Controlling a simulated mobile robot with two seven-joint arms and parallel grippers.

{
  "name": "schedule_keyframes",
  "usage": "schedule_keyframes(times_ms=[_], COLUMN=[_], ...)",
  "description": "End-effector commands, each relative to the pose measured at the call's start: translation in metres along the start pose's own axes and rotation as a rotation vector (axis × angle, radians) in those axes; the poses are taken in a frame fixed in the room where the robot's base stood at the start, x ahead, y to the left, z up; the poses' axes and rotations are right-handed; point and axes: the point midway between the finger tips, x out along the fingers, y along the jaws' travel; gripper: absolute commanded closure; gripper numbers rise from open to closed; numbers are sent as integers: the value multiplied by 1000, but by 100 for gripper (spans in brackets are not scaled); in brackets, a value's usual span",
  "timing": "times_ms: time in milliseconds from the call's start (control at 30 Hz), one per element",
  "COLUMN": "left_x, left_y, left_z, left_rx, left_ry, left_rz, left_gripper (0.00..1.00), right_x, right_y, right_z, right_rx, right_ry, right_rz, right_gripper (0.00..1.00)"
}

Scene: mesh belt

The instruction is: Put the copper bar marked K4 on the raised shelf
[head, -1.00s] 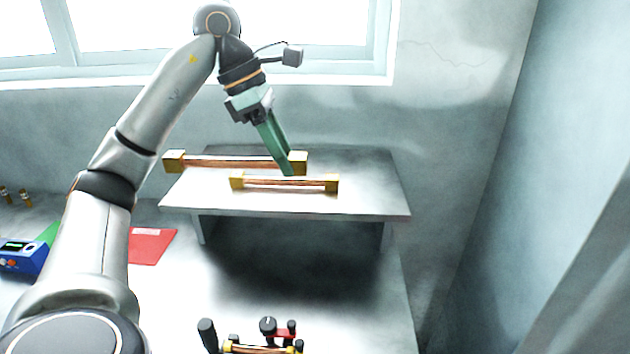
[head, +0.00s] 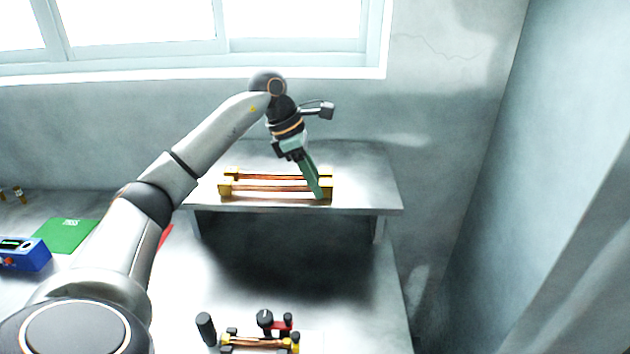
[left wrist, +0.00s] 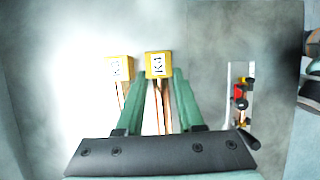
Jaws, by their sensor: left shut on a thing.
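My left gripper (head: 320,194) is shut on a copper bar (head: 270,189) with yellow end blocks, near its right end. In the left wrist view the held bar's end block (left wrist: 159,65) shows between the green fingers, with a sideways label that seems to read K4. The bar is level at the front part of the raised shelf (head: 365,185); I cannot tell whether it touches the top. A second, similar bar (head: 275,177) lies just behind it, roughly parallel. Its labelled block (left wrist: 118,68) is left of the held one in the wrist view. My right gripper is out of view.
A fixture with black knobs and a red part (head: 275,325) stands below on the table, with a copper bar (head: 258,343) in it. A blue device (head: 25,255) and green mat (head: 68,235) lie at left. The shelf's right part is clear.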

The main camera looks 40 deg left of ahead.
Motion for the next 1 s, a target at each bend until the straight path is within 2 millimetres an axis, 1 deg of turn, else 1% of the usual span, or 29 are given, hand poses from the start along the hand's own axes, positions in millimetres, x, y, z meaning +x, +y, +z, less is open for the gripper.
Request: schedule_keyframes(times_ms=[400, 433, 500, 533, 733, 833, 933, 1000], left_x=[4, 4, 4, 4, 3, 0, -12, -24], left_y=[0, 0, 0, 0, 0, 0, 1, 1], left_z=[-2, -2, -2, -2, -2, 0, 0, 0], left_rx=[0, 0, 0, 0, 0, 0, -1, -1], left_ry=[-2, -1, -1, -1, -1, -2, -3, -4], left_rz=[4, 2, 1, 1, 1, 2, 5, 5], left_gripper=[100, 60, 52, 50, 50, 50, 50, 50], right_x=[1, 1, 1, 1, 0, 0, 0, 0], right_y=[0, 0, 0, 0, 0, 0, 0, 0], right_z=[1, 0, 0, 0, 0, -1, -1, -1], right_rx=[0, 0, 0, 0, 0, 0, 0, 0], right_ry=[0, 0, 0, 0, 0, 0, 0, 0], right_rz=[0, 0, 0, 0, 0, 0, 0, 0], right_gripper=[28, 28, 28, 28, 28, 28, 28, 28])
